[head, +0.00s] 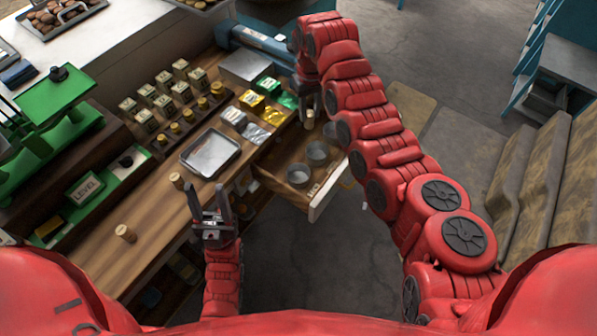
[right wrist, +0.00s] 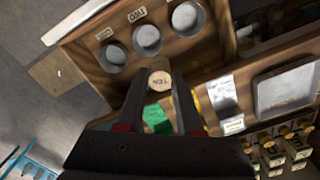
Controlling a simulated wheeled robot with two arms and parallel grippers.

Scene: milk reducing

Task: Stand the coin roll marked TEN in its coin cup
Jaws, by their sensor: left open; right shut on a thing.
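The coin roll marked TEN (right wrist: 159,80) is between the fingers of my right gripper (right wrist: 158,98), which is shut on it. The lettered end faces the wrist camera. In the head view the roll (head: 310,119) hangs below my right gripper (head: 309,104), near the drawer's far end. The open drawer (head: 268,177) holds three round metal cups: a near one (head: 298,174), a middle one (head: 317,153) and a far one (head: 332,131). The roll is outside the cups. My left gripper (head: 208,197) is open and empty.
Two other rolls stand on the wooden counter, one (head: 177,181) by my left gripper and one (head: 125,234) further left. A metal tray (head: 211,153), coloured packets (head: 252,101) and several labelled boxes (head: 145,119) occupy the counter. Open floor lies beyond the drawer.

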